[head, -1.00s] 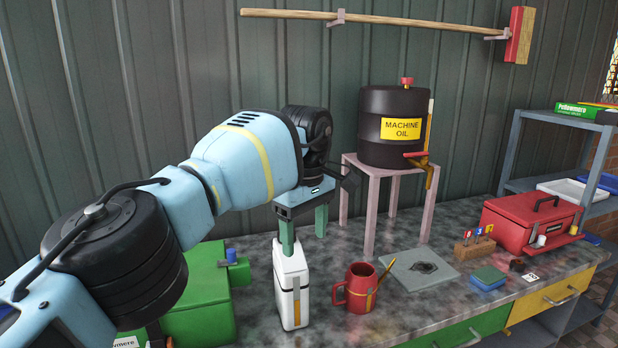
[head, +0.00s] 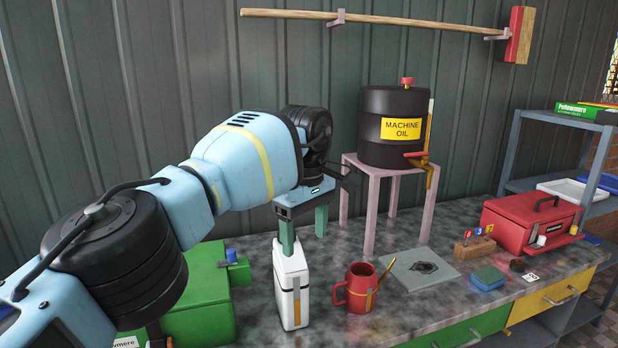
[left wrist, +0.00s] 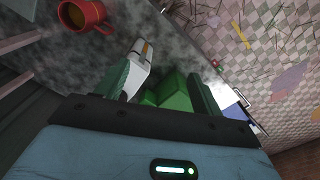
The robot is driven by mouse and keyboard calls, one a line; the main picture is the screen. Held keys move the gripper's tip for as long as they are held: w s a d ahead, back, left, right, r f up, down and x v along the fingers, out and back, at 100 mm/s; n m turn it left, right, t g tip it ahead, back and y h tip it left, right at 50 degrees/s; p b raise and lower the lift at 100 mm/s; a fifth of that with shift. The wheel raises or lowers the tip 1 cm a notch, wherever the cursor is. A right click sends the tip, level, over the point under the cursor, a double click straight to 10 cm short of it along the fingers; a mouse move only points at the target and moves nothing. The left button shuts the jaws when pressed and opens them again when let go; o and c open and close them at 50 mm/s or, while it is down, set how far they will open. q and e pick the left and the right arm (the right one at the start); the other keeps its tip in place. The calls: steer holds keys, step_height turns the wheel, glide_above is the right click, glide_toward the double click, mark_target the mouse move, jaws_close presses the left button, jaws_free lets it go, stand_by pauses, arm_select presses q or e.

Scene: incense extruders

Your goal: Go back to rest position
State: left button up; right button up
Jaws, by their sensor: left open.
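My left gripper (head: 304,230) is open above the bench, its two green fingers pointing down and apart. In the left wrist view, the canister (left wrist: 141,62) shows beside one finger, and nothing is seen held between the fingers. My right gripper is in neither view.
A red mug (head: 357,289) stands right of the canister. A green machine (head: 200,308) is partly hidden behind my left arm. The black oil drum (head: 385,151) sits on a pink stand (head: 369,205) behind the gripper. A red toolbox (head: 528,225) is at the bench's right.

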arm_select(q)
steer(key=s+d+f+n+g+h, duration=0.3)
steer(key=s+d+f+n+h, duration=0.2)
steer(key=s+d+f+h, duration=0.35)
steer(key=s+d+f+n+g+h, duration=0.35)
steer(key=s+d+f+h, duration=0.3)
steer(key=d+f, duration=0.4)
steer(key=s+a+f+m+t+y, duration=0.1)
steer(key=a+f+m+t+y, duration=0.2)
steer(key=a+f+m+t, duration=1.05)
steer(key=s+a+f+m+t+y, duration=0.2)
steer(key=a+m+t, duration=0.55)
steer(key=m, duration=1.25)
steer(key=s+a+f+n+g+y, duration=0.2)
steer(key=s+a+f+n+y, duration=0.2)
steer(key=s+a, duration=0.5)
steer(key=s+a+f+n+g+y, duration=0.3)
steer(key=s+a+f+n, duration=0.5)
steer(key=s, duration=0.5)
steer(key=shift+a+f+n+g+y, duration=0.35)
steer(key=shift+f+n+y, duration=0.3)
steer(key=shift+n, duration=0.25)
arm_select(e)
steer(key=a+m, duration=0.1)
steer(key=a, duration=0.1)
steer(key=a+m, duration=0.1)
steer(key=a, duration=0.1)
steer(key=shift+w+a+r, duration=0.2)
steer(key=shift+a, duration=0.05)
